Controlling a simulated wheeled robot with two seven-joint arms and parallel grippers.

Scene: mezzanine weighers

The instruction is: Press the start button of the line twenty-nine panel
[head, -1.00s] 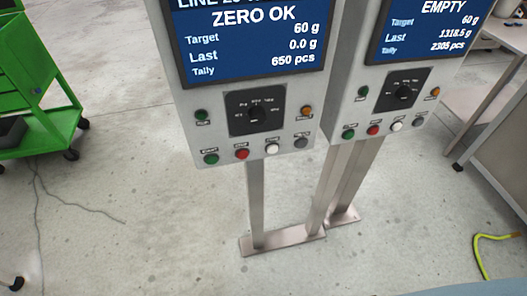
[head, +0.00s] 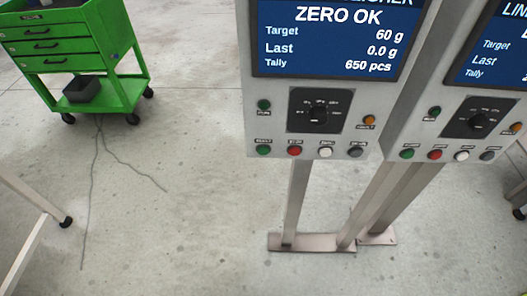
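A grey panel (head: 365,151) on a metal post stands right of centre in the head view. Its screen (head: 325,38) reads ZERO OK, Target 60 g, Last 0.0 g, Tally 650 pcs; the top line is cut off, so its line number is not readable. Its lower row has a green button (head: 264,150) at the left, then red (head: 295,151), white (head: 325,152) and dark grey (head: 355,153) buttons. The tiny labels are too blurred to read surely. A dark rotary selector (head: 318,112) sits above the row. Neither gripper is in view.
A second similar panel (head: 393,149) stands close at the right, partly cut off. A green drawer cart (head: 75,50) is at the upper left, with a cable (head: 96,170) on the floor. A table leg (head: 30,205) shows at the left edge. Floor before the panels is clear.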

